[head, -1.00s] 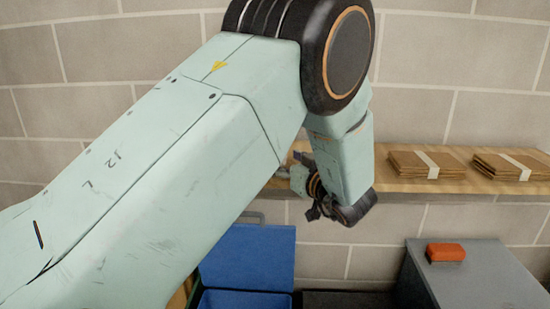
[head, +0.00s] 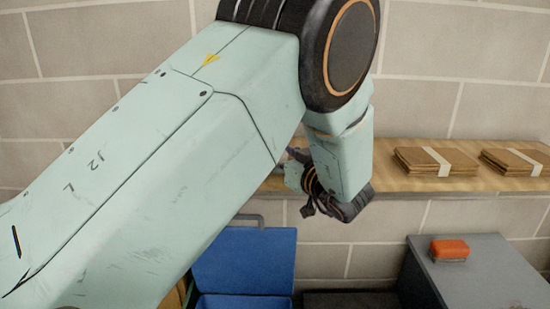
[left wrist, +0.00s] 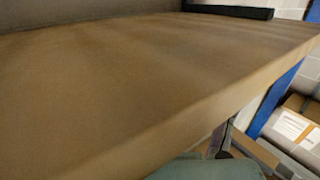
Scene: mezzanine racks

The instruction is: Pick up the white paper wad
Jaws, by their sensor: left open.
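I cannot see the white paper wad in either view. My left arm crosses the head view from the left and bends down at the elbow. My left gripper (head: 309,209) hangs in front of the wooden shelf (head: 387,178), small and partly hidden behind the arm. It is open, and I see nothing between its fingers. In the left wrist view a broad brown board surface (left wrist: 130,90) fills most of the picture, and no fingertips show there. My right gripper is in neither view.
Flat brown bundles with white bands (head: 436,161) lie on the shelf. Below are a blue bin (head: 245,262) and a grey cabinet (head: 480,275) with an orange block (head: 450,249) on top. In the wrist view, boxes (left wrist: 292,128) stand beyond a blue post (left wrist: 272,98).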

